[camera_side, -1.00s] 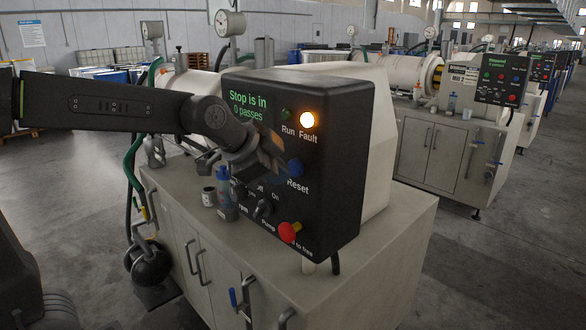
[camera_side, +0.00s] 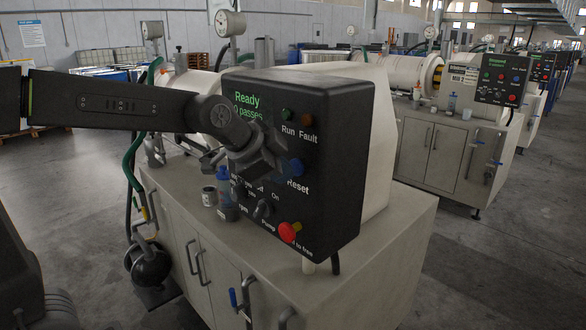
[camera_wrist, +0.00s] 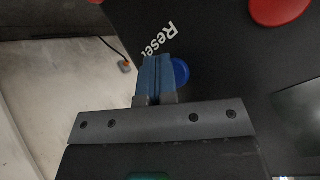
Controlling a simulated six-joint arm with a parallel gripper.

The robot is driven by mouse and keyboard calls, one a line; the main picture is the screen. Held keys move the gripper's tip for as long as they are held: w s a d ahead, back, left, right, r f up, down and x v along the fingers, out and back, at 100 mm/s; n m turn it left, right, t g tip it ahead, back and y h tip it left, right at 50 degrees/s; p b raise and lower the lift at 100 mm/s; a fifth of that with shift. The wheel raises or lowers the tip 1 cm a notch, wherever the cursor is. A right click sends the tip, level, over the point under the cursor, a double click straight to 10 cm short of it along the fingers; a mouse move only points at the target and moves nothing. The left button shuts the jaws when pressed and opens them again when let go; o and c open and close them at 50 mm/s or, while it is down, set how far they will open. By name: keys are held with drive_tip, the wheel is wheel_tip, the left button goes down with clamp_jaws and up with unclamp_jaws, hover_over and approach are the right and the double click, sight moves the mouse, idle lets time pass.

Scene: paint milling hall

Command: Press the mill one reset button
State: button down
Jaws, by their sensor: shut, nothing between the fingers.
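The black mill control panel (camera_side: 335,130) faces left in the side view. Its blue reset button (camera_side: 296,168) sits above the Reset label and is partly behind my gripper (camera_side: 280,170). In the wrist view the blue reset button (camera_wrist: 181,73) shows just right of my shut blue fingertips (camera_wrist: 158,62), which cover part of it. The fingers are empty and close to the button; I cannot tell whether they touch it. The panel display (camera_side: 247,102) reads Ready. The Run lamp (camera_side: 287,115) and Fault lamp (camera_side: 306,120) look unlit.
A red stop button (camera_side: 289,232) and a black pump knob (camera_side: 262,209) sit lower on the panel. A blue-capped bottle (camera_side: 225,185) and a small can (camera_side: 209,196) stand on the cabinet beside it. More mills stand behind right.

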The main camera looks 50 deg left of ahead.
idle(0.4)
drive_tip(key=shift+s, duration=0.85)
drive_tip(key=s, duration=0.5)
idle(0.7)
drive_tip(key=s+f+n+g, duration=0.1)
drive_tip(key=s+f+n, duration=0.2)
drive_tip(key=s, duration=0.4)
drive_tip(key=s+a+f+n+g+y, duration=0.1)
drive_tip(key=s+f+n+g, duration=0.1)
drive_tip(key=s+f+n, duration=0.2)
drive_tip(key=s+n, duration=0.1)
drive_tip(key=s, duration=0.1)
drive_tip(key=shift+s+a+n, duration=0.3)
drive_tip(key=shift+s, duration=0.05)
